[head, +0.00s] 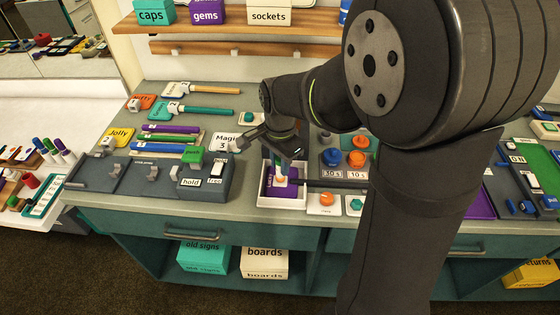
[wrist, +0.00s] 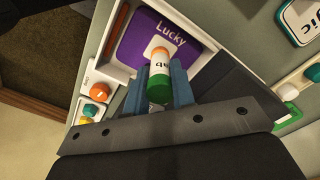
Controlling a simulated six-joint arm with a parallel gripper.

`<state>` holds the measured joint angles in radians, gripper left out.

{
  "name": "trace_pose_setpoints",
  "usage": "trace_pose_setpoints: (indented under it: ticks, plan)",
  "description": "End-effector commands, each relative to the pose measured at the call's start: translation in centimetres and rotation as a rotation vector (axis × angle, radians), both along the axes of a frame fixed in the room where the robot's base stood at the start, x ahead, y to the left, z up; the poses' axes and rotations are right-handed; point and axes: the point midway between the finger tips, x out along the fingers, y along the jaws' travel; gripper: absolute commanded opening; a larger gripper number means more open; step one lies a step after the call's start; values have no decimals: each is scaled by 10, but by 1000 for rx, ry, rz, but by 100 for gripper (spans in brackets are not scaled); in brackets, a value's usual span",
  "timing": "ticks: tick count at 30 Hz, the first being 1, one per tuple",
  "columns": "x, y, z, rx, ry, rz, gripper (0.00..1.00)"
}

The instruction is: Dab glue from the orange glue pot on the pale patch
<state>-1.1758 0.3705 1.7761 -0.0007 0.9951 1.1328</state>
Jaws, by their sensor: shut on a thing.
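A small pale area shows at the orange tip; I cannot tell whether the tip touches the sign. In the head view, my gripper (head: 284,158) is above the tray, the orange end (head: 281,180) low over the purple sign (head: 284,196).
The white tray (head: 262,196) has raised walls around the sign. A grey holder (head: 205,184) stands left, with several coloured tools behind. Timer knobs (head: 357,158) are at the right.

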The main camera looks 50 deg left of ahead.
Motion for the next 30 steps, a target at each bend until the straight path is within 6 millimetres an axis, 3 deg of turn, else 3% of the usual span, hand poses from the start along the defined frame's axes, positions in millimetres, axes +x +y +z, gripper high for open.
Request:
trace_pose_setpoints:
  ticks: [30]
  plan:
    - [1, 1, -9, 0, 0, 0, 0]
